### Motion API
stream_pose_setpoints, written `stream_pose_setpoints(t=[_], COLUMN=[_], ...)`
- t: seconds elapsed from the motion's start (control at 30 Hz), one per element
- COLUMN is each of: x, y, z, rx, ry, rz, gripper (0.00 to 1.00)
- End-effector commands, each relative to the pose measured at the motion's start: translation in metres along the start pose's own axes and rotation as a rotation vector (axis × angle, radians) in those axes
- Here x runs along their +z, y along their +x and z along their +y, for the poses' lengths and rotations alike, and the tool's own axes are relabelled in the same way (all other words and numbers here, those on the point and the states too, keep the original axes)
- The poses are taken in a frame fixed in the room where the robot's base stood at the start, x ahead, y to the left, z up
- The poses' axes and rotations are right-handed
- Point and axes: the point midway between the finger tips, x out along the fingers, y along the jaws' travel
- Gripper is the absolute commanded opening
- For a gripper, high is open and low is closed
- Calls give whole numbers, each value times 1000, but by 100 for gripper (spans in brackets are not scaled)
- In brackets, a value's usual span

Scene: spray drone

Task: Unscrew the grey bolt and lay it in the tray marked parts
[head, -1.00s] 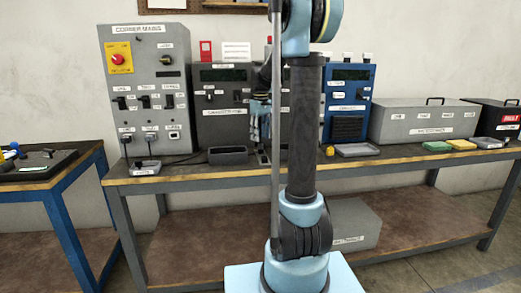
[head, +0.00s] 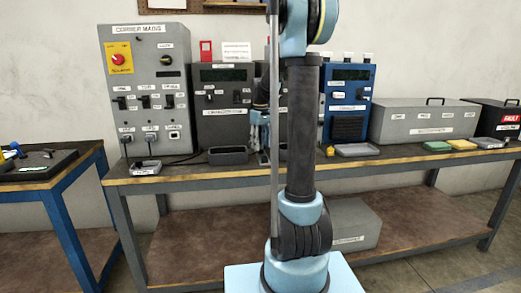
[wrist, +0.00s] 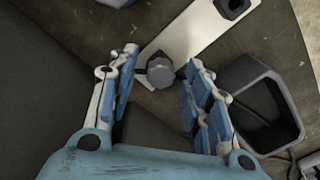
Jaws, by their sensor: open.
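The grey bolt (wrist: 160,72), with a hexagonal head, sits at the near end of a pale metal strip (wrist: 205,30) in the wrist view. My gripper (wrist: 160,61) is open, with one finger on each side of the bolt head and a visible gap to it on both sides. A dark, empty, open-topped tray (wrist: 295,112) lies just right of the fingers. In the head view my gripper (head: 260,132) is low over the bench, partly behind my arm, and the bolt is hidden. The dark tray (head: 228,156) stands left of it. I cannot read a parts mark on it.
A grey cabinet (head: 148,85), a dark panel (head: 222,120) and a blue unit (head: 347,100) stand at the back of the bench. A shallow grey tray (head: 357,150) lies right of my arm. A black socket-like piece (wrist: 232,8) is on the strip's far end.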

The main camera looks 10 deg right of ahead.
Motion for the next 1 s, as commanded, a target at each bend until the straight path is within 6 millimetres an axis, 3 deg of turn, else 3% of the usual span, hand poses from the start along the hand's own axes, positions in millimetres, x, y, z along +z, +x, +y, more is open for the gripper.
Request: stream_pose_setpoints(t=[0.6, 0.63, 0.83, 1.0], x=[0, 0, 0, 0], y=[0, 0, 0, 0], z=[0, 0, 0, 0], rx=[0, 0, 0, 0], ry=[0, 0, 0, 0], rz=[0, 0, 0, 0], gripper=[45, 43, 0, 0])
